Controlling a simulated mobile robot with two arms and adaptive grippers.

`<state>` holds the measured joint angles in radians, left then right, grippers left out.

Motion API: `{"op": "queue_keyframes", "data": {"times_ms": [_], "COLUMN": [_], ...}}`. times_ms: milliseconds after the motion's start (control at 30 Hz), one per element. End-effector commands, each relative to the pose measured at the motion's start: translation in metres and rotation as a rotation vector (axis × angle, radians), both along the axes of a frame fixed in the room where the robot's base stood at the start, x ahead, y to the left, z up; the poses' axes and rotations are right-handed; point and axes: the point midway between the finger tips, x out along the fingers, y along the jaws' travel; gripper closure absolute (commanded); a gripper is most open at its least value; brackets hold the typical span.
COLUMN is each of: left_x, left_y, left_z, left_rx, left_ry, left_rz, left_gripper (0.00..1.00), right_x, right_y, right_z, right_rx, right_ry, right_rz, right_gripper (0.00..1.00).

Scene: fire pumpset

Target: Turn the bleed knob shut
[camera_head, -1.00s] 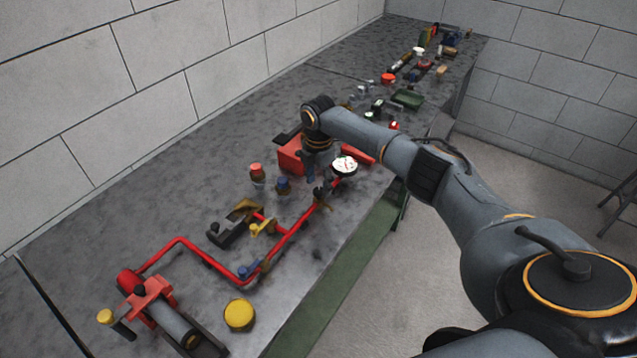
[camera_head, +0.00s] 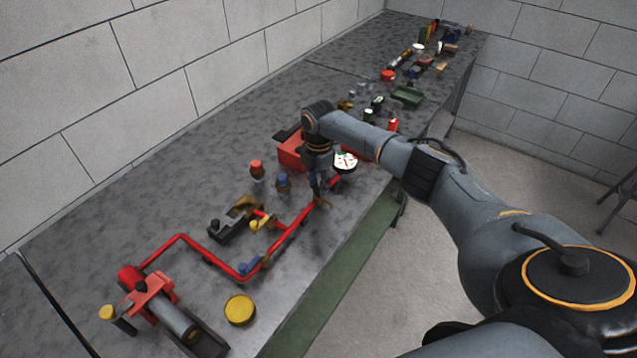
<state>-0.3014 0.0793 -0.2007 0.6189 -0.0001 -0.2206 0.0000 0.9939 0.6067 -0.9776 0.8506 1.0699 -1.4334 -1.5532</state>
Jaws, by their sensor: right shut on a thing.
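My right gripper (camera_head: 319,188) points down at the red pipe (camera_head: 291,237), just left of the white-faced gauge (camera_head: 345,162). Its fingers are shut on a small part at the pipe's upper end. This is where the bleed knob seems to be, but the fingers and wrist hide it, so I cannot make out its shape or angle. A small brass-coloured fitting shows just below the fingertips. My left gripper is not in view.
Yellow-handled (camera_head: 262,222) and blue-handled (camera_head: 250,267) valves sit along the pipe. Red-capped (camera_head: 257,168) and blue-capped (camera_head: 283,181) bottles stand close to the left of my gripper. A red box (camera_head: 290,152) lies behind it. A yellow lid (camera_head: 240,310) lies near the front edge.

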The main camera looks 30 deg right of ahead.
Motion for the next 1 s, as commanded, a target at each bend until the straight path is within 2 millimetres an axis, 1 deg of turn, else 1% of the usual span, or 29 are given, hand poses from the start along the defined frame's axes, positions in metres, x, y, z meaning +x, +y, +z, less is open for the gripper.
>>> {"op": "queue_keyframes", "data": {"times_ms": [167, 367, 1000], "left_x": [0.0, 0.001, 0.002], "left_y": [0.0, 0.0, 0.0], "left_z": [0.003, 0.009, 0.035], "left_rx": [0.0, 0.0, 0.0], "left_ry": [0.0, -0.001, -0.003], "left_rz": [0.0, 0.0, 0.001], "left_gripper": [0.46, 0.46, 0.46], "right_x": [0.0, 0.0, 0.0], "right_y": [0.0, 0.001, 0.001], "right_z": [0.001, 0.001, 0.002], "right_rx": [0.001, 0.001, 0.001], "right_ry": [0.001, 0.002, 0.001], "right_rz": [-0.057, -0.19, -0.793], "right_gripper": [1.0, 1.0, 1.0]}}
